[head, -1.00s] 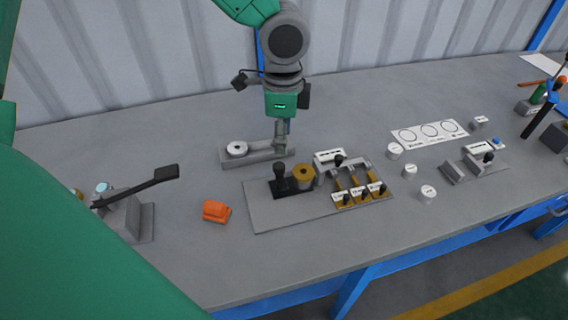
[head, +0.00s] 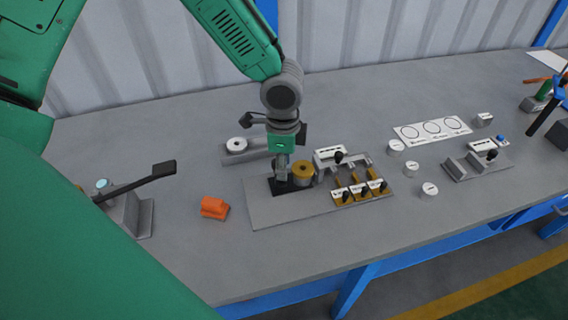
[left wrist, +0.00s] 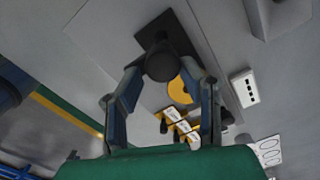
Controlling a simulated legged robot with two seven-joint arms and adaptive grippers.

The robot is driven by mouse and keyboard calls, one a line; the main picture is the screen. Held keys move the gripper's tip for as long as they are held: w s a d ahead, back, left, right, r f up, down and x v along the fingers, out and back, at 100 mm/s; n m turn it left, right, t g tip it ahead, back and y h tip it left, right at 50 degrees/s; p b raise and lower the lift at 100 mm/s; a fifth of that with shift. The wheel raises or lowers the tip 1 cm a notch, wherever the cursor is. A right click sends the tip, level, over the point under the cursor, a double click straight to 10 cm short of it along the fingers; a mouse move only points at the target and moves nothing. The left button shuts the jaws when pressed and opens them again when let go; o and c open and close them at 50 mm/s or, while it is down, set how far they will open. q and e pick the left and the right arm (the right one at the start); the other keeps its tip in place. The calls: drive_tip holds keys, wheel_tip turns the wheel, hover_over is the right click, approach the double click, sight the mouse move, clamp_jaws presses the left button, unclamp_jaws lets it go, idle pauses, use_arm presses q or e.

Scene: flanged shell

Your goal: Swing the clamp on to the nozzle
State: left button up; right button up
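On a grey plate (head: 300,211) stands a short brass-coloured cylinder (head: 303,169), which I take as the nozzle; it also shows in the left wrist view (left wrist: 179,91). Beside it is the clamp's black base (head: 292,188), with a round black knob (left wrist: 162,62) standing on it. My left gripper (head: 282,177) points down over the knob, just left of the brass cylinder, and hides the knob in the head view. In the left wrist view its fingers (left wrist: 160,70) are apart, with the knob between their tips. I cannot tell whether they touch it. My right gripper is not in view.
Several small labelled brass pieces with black knobs (head: 362,191) stand right of the cylinder. A grey block with a white ring (head: 238,146) lies behind. An orange block (head: 214,207) and a black lever (head: 140,181) are at left. The plate's front is clear.

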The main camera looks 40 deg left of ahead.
use_arm(q)
drive_tip(key=shift+a+f, duration=0.1)
drive_tip(key=shift+a, duration=0.2)
clamp_jaws()
drive_tip(key=shift+a+f, duration=0.1)
drive_tip(key=shift+a, duration=0.35)
drive_tip(key=shift+s+a, duration=0.3)
drive_tip(key=shift+a, duration=0.25)
drive_tip(key=shift+d, duration=0.1)
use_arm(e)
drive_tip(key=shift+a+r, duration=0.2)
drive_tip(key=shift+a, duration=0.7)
use_arm(q)
drive_tip(key=shift+d, duration=0.2)
